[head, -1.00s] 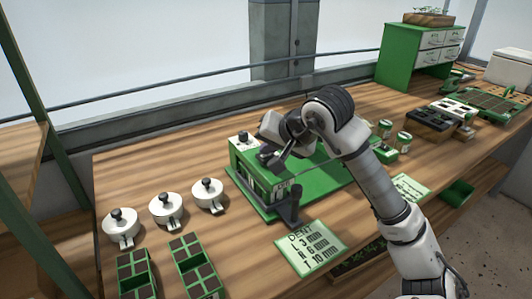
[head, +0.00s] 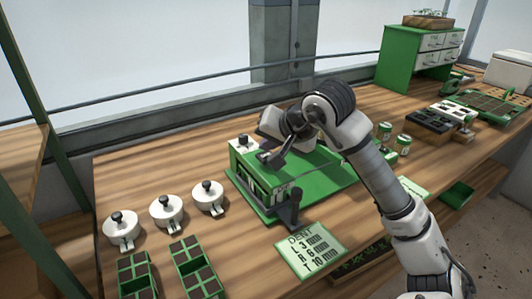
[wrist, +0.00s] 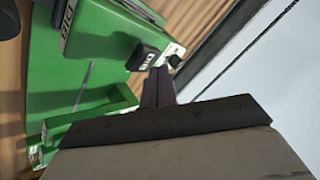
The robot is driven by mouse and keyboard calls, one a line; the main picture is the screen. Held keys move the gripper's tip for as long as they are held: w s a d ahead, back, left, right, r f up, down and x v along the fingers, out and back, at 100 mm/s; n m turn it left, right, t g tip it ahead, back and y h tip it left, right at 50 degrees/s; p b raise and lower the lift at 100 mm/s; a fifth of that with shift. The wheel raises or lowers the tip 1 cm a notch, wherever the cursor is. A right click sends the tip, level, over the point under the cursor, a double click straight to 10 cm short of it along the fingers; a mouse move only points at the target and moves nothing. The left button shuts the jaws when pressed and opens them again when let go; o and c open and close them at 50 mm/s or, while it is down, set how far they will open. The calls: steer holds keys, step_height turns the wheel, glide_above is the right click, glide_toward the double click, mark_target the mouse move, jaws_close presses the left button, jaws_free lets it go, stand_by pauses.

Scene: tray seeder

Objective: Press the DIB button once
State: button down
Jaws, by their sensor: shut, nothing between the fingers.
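The green seeder (head: 290,180) stands on the bench in the head view, with a white plate and black knob (head: 243,140) on its top. In the wrist view, a dark square button (wrist: 141,55) sits on the green housing (wrist: 100,45), beside a small white label that seems to read DIB. A larger DIB marking (wrist: 67,22) is on the housing's side. My gripper (head: 265,157) is shut and empty over the top of the housing. In the wrist view its closed fingertips (wrist: 160,70) are close beside the button; I cannot tell whether they touch it.
Several white lidded pots (head: 167,211) stand left of the seeder. Green cell trays (head: 195,270) lie at the front left. Small cans (head: 384,131) stand to the right.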

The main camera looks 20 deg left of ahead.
steer(key=shift+r, duration=0.25)
steer(key=shift+r+p, duration=1.05)
steer(key=shift+r, duration=1.45)
